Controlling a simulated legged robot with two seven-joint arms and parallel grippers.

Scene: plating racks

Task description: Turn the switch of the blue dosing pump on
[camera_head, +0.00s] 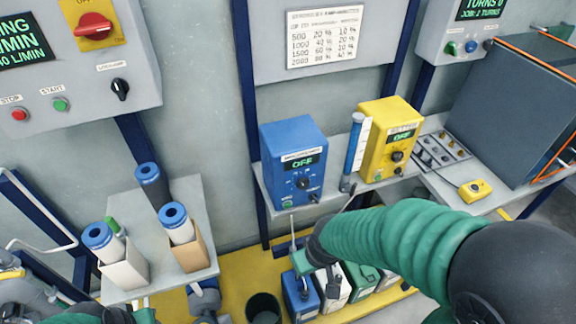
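The blue dosing pump (280,137) stands upright on a grey wall shelf. Its display (303,163) reads OFF. A dark round knob (303,182) is below the display, and a small switch (313,197) sits at its lower front edge. My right gripper (318,270) is below and in front of the pump, apart from it, at the end of the green-sleeved arm. Its fingers are hard to tell from the containers behind. My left gripper (143,312) is at the bottom edge, far left of the pump and partly cut off.
A yellow pump (385,130), also reading OFF, stands right of a clear blue-filled cylinder (355,145). Several containers, including a blue jug (300,296), stand on the yellow platform (237,268) below. A left shelf (196,200) holds blue-capped cylinders. A large grey box (510,105) stands right.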

